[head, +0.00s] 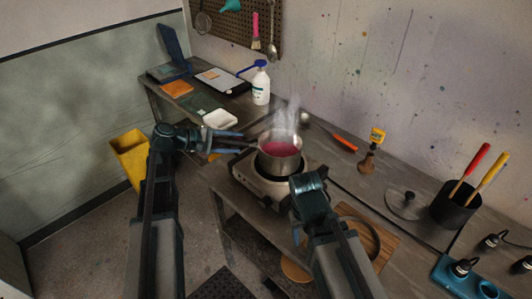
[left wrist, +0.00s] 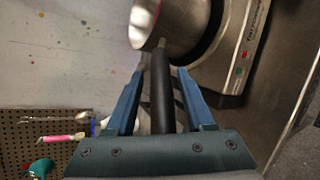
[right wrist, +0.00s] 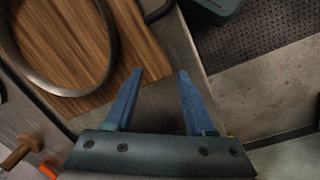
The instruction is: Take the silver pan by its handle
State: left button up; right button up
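The silver pan (head: 281,163) sits on a small hotplate (head: 262,184), holding steaming pink-red liquid. In the left wrist view the pan (left wrist: 185,28) is at the top, and its dark handle (left wrist: 161,95) runs down between the fingers of my left gripper (left wrist: 160,72). The fingers are open, with a gap on each side of the handle. In the head view my left gripper (head: 238,142) reaches to the pan's left side. My right gripper (right wrist: 160,74) is open and empty over the bench's front edge; its fingers are hidden in the head view.
A wooden board (head: 384,241) with a dark ring lies right of the hotplate. A black pot (head: 454,208) with red and yellow handles stands further right, near a lid (head: 408,204).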

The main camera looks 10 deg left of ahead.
pick_arm(q)
jog(key=shift+f, duration=0.25)
grip_shut()
pick_arm(e)
jog(key=shift+s+f, duration=0.25)
jog(key=shift+s, duration=0.05)
pick_arm(q)
jog(key=shift+r, duration=0.2)
pick_arm(e)
jog(key=shift+r, duration=0.15)
